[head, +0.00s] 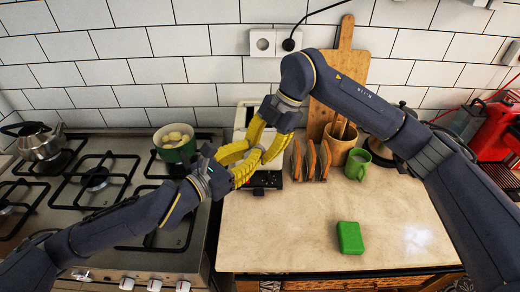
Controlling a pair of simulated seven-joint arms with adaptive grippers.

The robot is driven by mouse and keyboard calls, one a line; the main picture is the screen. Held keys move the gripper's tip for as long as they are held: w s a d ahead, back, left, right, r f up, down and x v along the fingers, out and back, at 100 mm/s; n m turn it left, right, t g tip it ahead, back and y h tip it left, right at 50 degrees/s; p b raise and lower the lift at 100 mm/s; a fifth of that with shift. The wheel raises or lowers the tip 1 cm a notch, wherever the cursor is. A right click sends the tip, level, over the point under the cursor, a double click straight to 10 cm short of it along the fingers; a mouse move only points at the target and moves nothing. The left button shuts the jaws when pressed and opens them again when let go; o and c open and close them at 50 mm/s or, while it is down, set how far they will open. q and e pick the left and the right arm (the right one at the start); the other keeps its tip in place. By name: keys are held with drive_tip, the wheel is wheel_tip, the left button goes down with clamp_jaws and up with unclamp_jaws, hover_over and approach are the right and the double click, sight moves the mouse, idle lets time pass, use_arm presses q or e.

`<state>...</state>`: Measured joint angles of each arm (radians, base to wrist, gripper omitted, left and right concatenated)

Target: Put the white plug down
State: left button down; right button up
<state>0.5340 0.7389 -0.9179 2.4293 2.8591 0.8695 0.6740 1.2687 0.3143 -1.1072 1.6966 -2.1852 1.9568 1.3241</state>
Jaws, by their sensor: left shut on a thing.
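My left gripper (243,164) is in front of the white appliance at the back of the counter, raised above the surface. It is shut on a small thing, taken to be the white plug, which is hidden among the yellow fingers. My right gripper (262,158) reaches down from above at the same spot, and its yellow fingers overlap those of the left. I cannot tell whether it is open or touches the held thing. A white wall socket (262,43) is on the tiles, and a black plug (289,44) with a cord sits in the socket beside it.
A green sponge (350,238) lies on the otherwise clear front counter (290,230). A toast rack (318,160), green mug (358,164) and utensil pot (340,145) stand behind. The stove at left holds a green pot (174,150) and kettle (40,142).

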clamp_jaws()
use_arm(q)
drive_tip(key=c, duration=1.3)
unclamp_jaws()
